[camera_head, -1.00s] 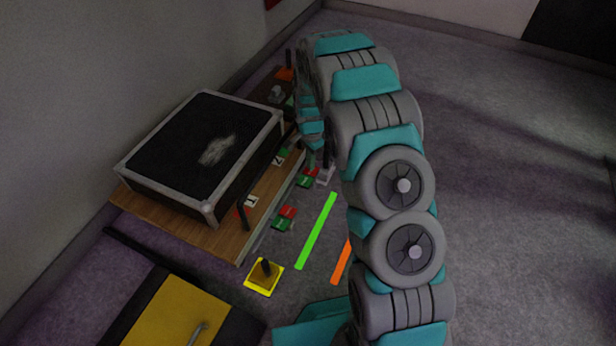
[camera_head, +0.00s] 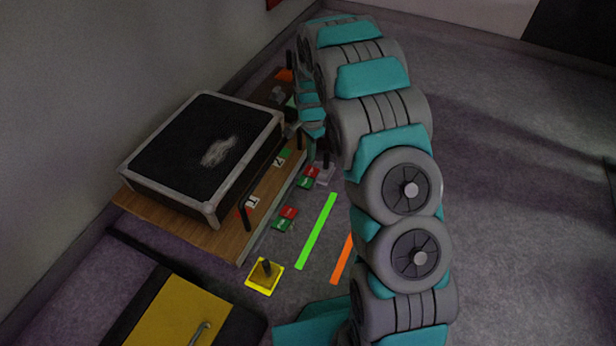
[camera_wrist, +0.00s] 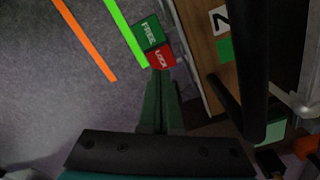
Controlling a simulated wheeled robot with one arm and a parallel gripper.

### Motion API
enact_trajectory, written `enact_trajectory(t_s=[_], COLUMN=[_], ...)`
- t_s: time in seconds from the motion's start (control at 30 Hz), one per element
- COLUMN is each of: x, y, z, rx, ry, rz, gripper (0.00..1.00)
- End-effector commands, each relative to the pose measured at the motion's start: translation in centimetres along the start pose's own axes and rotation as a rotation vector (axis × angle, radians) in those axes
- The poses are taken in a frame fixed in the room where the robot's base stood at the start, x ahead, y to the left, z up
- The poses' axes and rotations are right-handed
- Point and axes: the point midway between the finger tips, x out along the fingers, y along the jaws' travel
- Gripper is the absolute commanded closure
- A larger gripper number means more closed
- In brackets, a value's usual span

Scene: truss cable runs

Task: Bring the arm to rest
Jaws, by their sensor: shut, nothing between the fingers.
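My arm (camera_head: 385,110) rises at the right of the head view and curves over toward the wooden board at the back. My gripper (camera_wrist: 160,75) shows in the wrist view as two dark green fingers, shut together with nothing between them. In that picture the fingertips overlap the lower edge of a red LOCK label (camera_wrist: 160,57), beside a green FREE label (camera_wrist: 149,34); I cannot tell the height above them. In the head view the gripper is mostly hidden behind my arm.
A black case (camera_head: 170,165) with metal edges sits on a wooden board (camera_head: 180,225) by the wall. A yellow square with a dark peg (camera_head: 264,275), a green strip (camera_head: 316,232) and an orange strip (camera_head: 342,260) lie on the floor. Floor at right is clear.

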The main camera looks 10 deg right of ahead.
Motion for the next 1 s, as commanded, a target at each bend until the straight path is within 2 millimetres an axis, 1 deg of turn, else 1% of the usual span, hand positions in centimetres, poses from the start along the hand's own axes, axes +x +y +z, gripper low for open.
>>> enact_trajectory(t_s=[0.27,0.37,0.47,0.67,0.8,0.87,1.0], x=[-0.1,-1.2,-3.8,-10.7,-15.0,-16.8,-20.6], y=[0.0,0.4,1.5,5.6,9.0,10.5,14.1], z=[0.0,0.1,0.4,1.9,3.2,3.9,5.5], rx=[-0.002,-0.018,-0.06,-0.194,-0.295,-0.34,-0.443], ry=[0.0,0.002,0.003,-0.001,-0.011,-0.014,-0.025], rz=[0.0,0.0,0.005,0.023,0.038,0.043,0.053], gripper=[1.0,1.0,1.0,1.0,1.0,1.0,1.0])
